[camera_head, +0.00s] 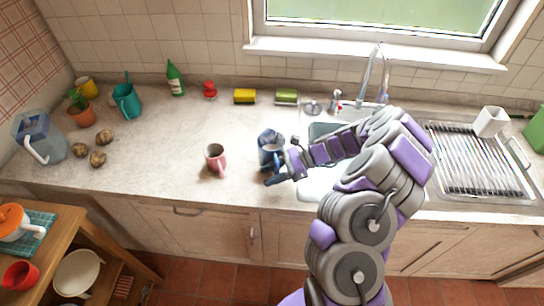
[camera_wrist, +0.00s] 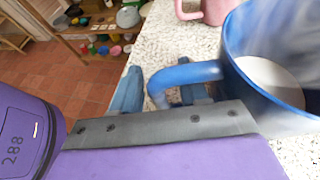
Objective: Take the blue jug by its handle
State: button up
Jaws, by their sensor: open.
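The blue jug (camera_head: 268,150) stands upright on the counter near its front edge, left of the sink. In the wrist view the jug (camera_wrist: 262,60) fills the upper right, with a pale inside. Its handle (camera_wrist: 187,74) points left towards my gripper. My gripper (camera_head: 275,174) is open beside the jug's lower right side in the head view. In the wrist view my blue fingers (camera_wrist: 160,92) are apart, one left of the handle and one partly behind it. I cannot tell whether they touch it.
A pink mug (camera_head: 215,160) stands close left of the jug. The sink (camera_head: 318,185) is to the right, partly hidden by my arm. The counter between is clear.

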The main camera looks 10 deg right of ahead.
jog(key=shift+d, duration=0.2)
jog(key=c, duration=0.7)
grip_shut()
